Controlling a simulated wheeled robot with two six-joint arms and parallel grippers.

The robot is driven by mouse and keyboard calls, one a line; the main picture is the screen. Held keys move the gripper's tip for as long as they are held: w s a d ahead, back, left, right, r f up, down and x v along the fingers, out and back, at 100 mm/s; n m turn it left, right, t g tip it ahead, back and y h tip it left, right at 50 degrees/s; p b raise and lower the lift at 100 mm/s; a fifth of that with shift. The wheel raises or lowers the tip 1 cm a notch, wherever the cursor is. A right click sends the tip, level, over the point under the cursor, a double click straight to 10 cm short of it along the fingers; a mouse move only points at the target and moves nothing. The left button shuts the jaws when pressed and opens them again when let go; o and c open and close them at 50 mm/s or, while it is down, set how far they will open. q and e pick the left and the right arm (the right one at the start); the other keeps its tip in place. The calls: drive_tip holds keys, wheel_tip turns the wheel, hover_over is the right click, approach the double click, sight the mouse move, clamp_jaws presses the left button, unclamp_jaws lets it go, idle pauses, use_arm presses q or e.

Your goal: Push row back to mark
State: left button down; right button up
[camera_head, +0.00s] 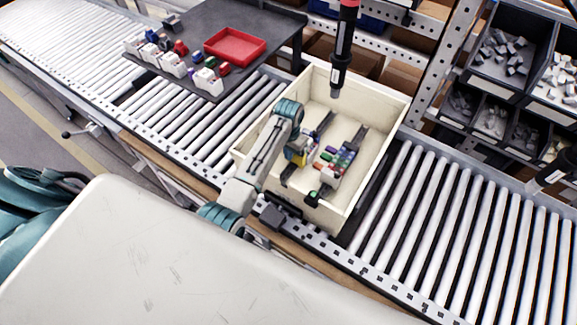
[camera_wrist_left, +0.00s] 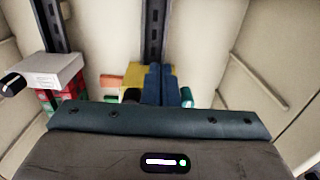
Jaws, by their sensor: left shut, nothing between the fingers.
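A cream box (camera_head: 247,137) holds two dark slotted rails. A row of small coloured and white blocks (camera_head: 333,160) sits on the right rail. My left gripper (camera_head: 299,163) is low inside the box at the left rail (camera_head: 325,122), shut and empty. In the left wrist view its blue fingers (camera_wrist_left: 161,86) are together in front of a yellow piece (camera_wrist_left: 133,74); I cannot tell whether they touch. The other row's white end block (camera_wrist_left: 50,72) shows at left, with red and green blocks (camera_wrist_left: 47,98) below it. I cannot make out a mark. My right gripper is not in view.
A black screwdriver (camera_head: 342,50) hangs over the box's back side. A dark board (camera_head: 265,30) at back left carries a red tray (camera_head: 235,46) and several blocks. Roller conveyor (camera_head: 450,220) runs either side of the box. Parts bins (camera_head: 500,55) stand at right.

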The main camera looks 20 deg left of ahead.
use_arm(q)
wheel_tip(320, 180, up, 11)
drive_tip(key=shift+s+r, duration=0.2)
drive_tip(key=shift+s, duration=0.2)
idle(1.8)
